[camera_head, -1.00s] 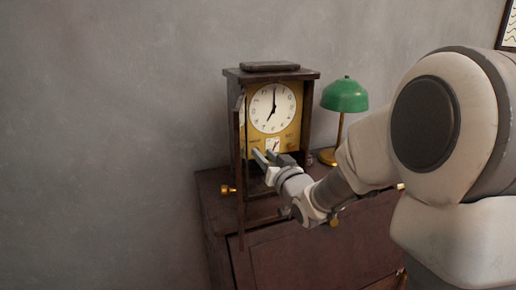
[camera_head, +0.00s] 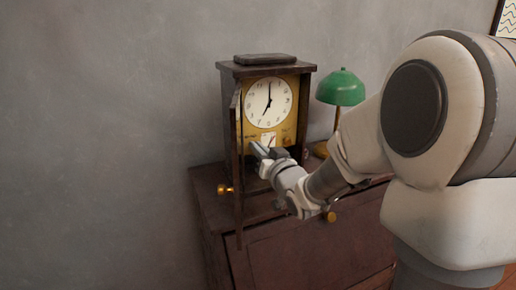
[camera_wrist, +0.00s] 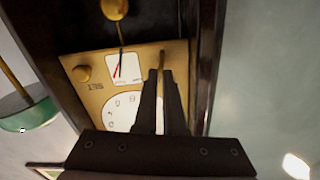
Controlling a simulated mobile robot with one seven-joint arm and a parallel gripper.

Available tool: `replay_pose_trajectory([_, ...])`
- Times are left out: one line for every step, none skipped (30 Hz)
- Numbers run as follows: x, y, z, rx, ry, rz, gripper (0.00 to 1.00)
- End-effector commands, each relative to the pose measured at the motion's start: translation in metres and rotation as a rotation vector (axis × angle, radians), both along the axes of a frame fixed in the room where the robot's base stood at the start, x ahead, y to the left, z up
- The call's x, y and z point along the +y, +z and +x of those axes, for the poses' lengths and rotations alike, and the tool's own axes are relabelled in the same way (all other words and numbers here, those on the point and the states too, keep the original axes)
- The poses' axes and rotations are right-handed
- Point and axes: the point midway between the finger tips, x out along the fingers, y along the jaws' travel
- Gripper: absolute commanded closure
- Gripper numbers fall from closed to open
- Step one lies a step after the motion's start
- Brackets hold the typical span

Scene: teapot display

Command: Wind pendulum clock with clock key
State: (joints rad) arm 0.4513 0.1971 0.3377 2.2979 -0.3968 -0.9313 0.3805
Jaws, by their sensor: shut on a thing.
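The wooden pendulum clock (camera_head: 262,66) stands upright on a cabinet, its narrow door (camera_head: 238,165) swung open at the left. In the wrist view the gold dial plate (camera_wrist: 178,56) is upside down, with a white clock face (camera_wrist: 120,108), a small gauge (camera_wrist: 122,67), a SET knob (camera_wrist: 82,73) and the pendulum (camera_wrist: 115,9). My gripper (camera_wrist: 161,74) is shut on a thin brass piece, seemingly the clock key (camera_wrist: 161,62), in front of the plate beside the gauge. I cannot tell whether the key sits in a hole. In the head view my gripper (camera_head: 262,152) hides the clock's lower inside.
A green-shaded lamp (camera_head: 341,88) stands close to the right of the clock. The dark red cabinet (camera_head: 320,245) is beneath. The door's brass knob (camera_head: 224,190) sticks out at the left. The grey wall is behind; the space left of the clock is free.

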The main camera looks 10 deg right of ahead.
Motion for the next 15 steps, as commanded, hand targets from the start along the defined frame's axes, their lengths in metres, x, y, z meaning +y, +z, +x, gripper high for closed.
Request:
replay_pose_trajectory([0.0,0.0,0.0,0.0,0.0,0.0,1.0])
replay_pose_trajectory([0.0,0.0,0.0,0.0,0.0,0.0,1.0])
replay_pose_trajectory([0.0,0.0001,0.0,0.0,0.0,0.0,1.0])
replay_pose_trajectory([0.0,0.0001,0.0,0.0,0.0,0.0,1.0])
replay_pose_trajectory([-0.0001,0.0001,0.0,0.0,0.0,0.0,1.0])
replay_pose_trajectory([-0.0001,0.0001,0.0,0.0,0.0,0.0,1.0])
replay_pose_trajectory([-0.0001,0.0001,0.0,0.0,0.0,0.0,1.0])
replay_pose_trajectory([-0.0001,0.0001,0.0,0.0,0.0,0.0,1.0])
replay_pose_trajectory([-0.0001,0.0001,0.0001,0.0,0.0,0.0,1.0])
replay_pose_trajectory([-0.0001,0.0001,0.0001,0.0,0.0,0.001,1.0])
replay_pose_trajectory([-0.0001,0.0001,0.0001,0.001,0.0,0.003,1.0])
replay_pose_trajectory([-0.0001,0.0002,0.0001,0.001,0.0,0.007,1.0])
replay_pose_trajectory([-0.0002,0.0002,0.0001,0.002,0.0,0.011,1.0])
replay_pose_trajectory([-0.0003,0.0002,0.0002,0.003,0.0,0.016,1.0])
replay_pose_trajectory([-0.0004,0.0003,0.0002,0.005,0.0,0.026,1.0])
